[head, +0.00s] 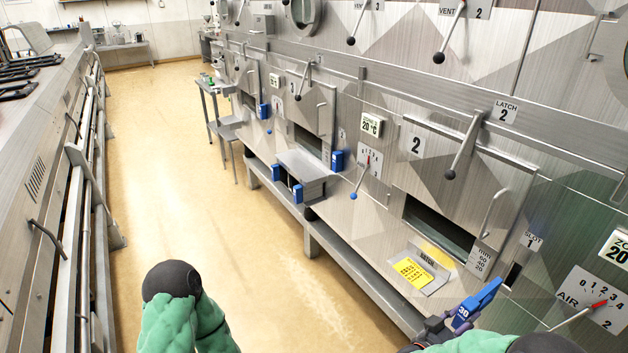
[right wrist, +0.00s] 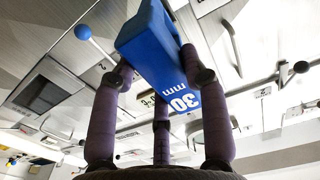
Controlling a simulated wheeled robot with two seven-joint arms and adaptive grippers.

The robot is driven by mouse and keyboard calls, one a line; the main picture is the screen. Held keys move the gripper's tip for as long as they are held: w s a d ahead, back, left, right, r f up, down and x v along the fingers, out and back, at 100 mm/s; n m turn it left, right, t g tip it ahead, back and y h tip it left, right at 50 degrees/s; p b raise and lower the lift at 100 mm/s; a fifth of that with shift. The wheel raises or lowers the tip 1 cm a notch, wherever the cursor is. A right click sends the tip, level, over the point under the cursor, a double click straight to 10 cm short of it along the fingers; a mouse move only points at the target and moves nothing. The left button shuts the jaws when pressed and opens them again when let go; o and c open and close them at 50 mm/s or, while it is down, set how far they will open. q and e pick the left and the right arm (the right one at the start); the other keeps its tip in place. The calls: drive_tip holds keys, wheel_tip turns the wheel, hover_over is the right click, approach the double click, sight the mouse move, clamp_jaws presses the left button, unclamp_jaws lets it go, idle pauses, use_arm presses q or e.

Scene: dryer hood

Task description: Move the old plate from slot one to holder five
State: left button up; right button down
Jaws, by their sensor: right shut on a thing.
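The plate shows as a blue block with a white "30" on it (head: 478,303). It also fills the top of the right wrist view (right wrist: 150,45), where "30 mm" can be read. My right gripper (head: 448,324) is shut on this block with dark fingers, which also show around it in the right wrist view (right wrist: 160,78). The block is close in front of the panel, below the "SLOT 1" label (head: 532,241). A dark narrow opening (head: 513,274) shows under that label. Whether the block touches the panel is unclear. My left gripper is out of view. No holder labelled five is readable.
The steel wall has a hatch marked 2 with an open dark gap (head: 438,228), a batch tray (head: 416,272) and levers. Several blue blocks, one here (head: 336,160), stand farther along the wall. A low ledge (head: 365,275) runs below. The tan floor (head: 200,170) is clear.

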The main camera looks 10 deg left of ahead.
drive_tip(key=shift+p+v, duration=0.55)
drive_tip(key=shift+v, duration=2.7)
drive_tip(key=shift+w, duration=0.1)
